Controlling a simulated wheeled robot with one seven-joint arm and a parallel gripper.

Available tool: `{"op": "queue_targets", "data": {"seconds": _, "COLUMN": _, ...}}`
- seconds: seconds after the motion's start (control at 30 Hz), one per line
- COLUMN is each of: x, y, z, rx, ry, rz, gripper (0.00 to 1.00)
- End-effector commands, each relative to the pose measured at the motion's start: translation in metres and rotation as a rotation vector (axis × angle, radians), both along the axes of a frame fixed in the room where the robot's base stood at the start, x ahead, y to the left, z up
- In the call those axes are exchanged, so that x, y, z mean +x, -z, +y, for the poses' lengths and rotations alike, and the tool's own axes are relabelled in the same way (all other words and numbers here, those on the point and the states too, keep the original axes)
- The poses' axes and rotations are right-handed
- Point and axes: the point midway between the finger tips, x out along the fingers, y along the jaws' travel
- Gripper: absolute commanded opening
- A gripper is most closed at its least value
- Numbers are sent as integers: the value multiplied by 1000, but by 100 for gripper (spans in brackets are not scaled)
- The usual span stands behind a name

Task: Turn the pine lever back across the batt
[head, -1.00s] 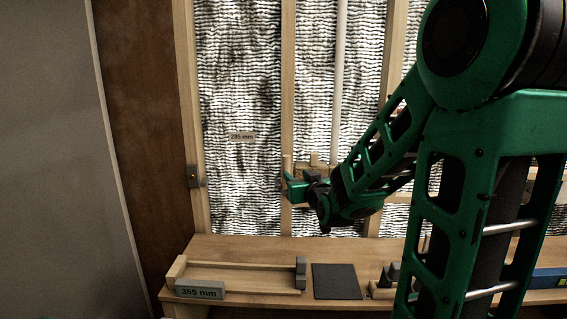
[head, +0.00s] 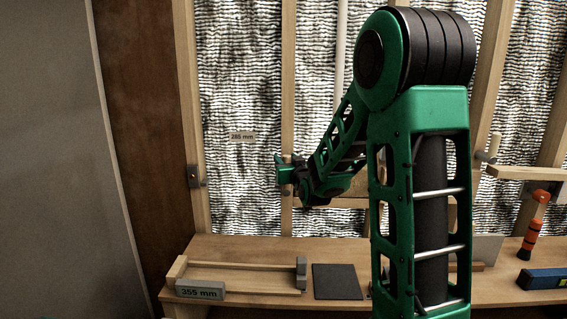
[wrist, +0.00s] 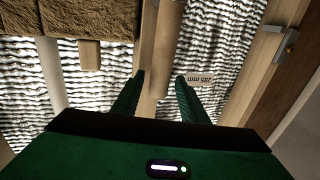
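In the wrist view a rounded pine bar, which looks like the pine lever (wrist: 170,45), runs down from the top edge in front of a stud. Its end lies between the two fingertips of my gripper (wrist: 161,80). The fingers are apart; I cannot tell whether either touches the bar. In the head view my gripper (head: 281,168) is at the middle stud, and it and my arm hide most of the lever. The grey-and-white batt (head: 240,90) fills the bay to the left and also shows in the wrist view (wrist: 222,55).
A metal catch (head: 194,177) sits on the left stud. A 285 mm label (head: 242,136) is on the batt. The bench below holds a wooden gauge frame (head: 240,263), a dark square pad (head: 336,281), an orange-handled tool (head: 530,238) and a blue level (head: 543,279).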

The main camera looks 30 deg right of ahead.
Motion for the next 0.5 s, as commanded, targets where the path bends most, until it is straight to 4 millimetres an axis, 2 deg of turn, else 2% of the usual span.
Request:
{"op": "queue_targets", "data": {"seconds": 0.33, "x": 5, "y": 0, "z": -2, "rx": 0, "ry": 0, "rz": 0, "gripper": 40}}
{"op": "queue_targets", "data": {"seconds": 0.37, "x": 5, "y": 0, "z": -2, "rx": 0, "ry": 0, "rz": 0, "gripper": 37}}
{"op": "queue_targets", "data": {"seconds": 0.5, "x": 4, "y": 0, "z": -2, "rx": 1, "ry": 0, "rz": 0, "gripper": 4}}
